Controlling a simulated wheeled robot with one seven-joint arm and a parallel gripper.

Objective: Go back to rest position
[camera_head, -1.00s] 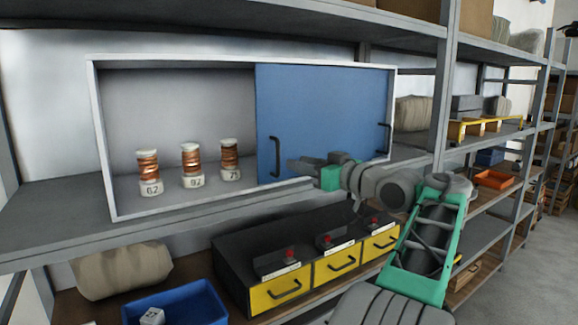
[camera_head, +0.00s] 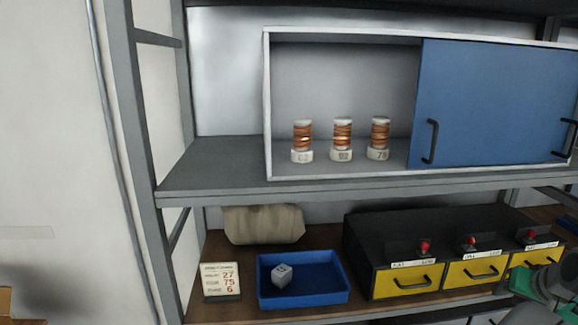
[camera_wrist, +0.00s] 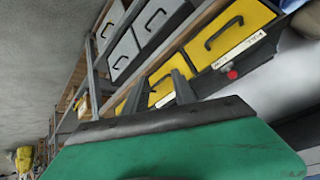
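My gripper (camera_wrist: 158,92) shows in the wrist view with its two fingers apart and nothing between them. Yellow and grey drawer fronts show beyond it. In the head view, only a green and grey part of my arm (camera_head: 545,285) shows at the lower right edge, in front of the yellow drawers. It touches nothing that I can see.
A cabinet with a blue sliding door (camera_head: 495,105) stands on the shelf (camera_head: 225,170); three copper coils (camera_head: 342,135) stand in its open left half.

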